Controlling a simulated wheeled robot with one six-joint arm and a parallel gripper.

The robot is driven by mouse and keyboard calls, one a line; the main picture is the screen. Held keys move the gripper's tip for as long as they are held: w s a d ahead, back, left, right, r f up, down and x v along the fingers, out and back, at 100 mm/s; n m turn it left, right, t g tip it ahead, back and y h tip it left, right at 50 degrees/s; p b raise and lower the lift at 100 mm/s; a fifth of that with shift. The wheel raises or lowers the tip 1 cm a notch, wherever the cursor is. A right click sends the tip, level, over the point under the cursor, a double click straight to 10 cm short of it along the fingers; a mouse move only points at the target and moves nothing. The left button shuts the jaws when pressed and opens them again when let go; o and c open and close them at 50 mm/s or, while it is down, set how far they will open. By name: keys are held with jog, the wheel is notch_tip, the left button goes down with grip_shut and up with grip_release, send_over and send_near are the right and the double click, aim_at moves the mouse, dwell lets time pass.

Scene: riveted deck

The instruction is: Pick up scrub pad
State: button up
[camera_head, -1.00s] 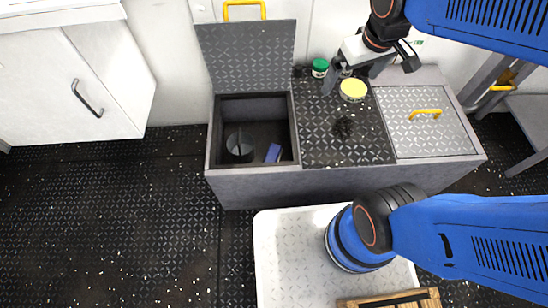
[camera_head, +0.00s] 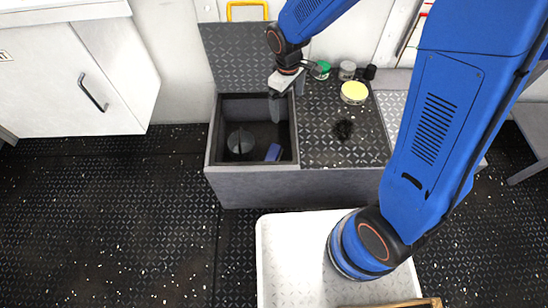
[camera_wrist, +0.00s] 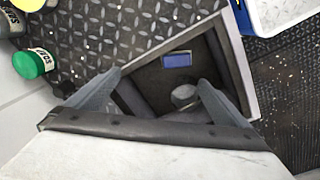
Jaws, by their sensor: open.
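A small blue block (camera_head: 273,152), which looks like the scrub pad, lies on the floor of the open dark bin (camera_head: 232,165) in the deck bench. It also shows in the wrist view (camera_wrist: 177,60), flat and uncovered. My gripper (camera_head: 287,100) is over the rear right part of the bin, above and apart from the block. In the wrist view my gripper (camera_wrist: 160,80) has its two fingers spread wide with nothing between them.
A dark round container (camera_head: 240,142) sits in the bin left of the block. The raised lid (camera_head: 249,58) stands behind.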

jog(key=s+a+f+n+g, duration=0.1)
jog(key=a+f+n, duration=0.15)
jog(key=f, duration=0.35)
jog(key=a+f+n, duration=0.1)
jog(key=a+f, duration=0.3)
jog(key=f, duration=0.2)
send_near(272, 153)
jog(key=shift+m+h, duration=0.25)
jog(key=shift+h, duration=0.15)
jog(key=f, duration=1)
jog(key=shift+s+d+f, duration=0.25)
jog(key=shift+s+f, duration=0.05)
jog(key=shift+s, duration=0.05)
jog(key=shift+c, duration=0.6)
jog(key=c, duration=0.7)
notch_tip(272, 153, up, 10)
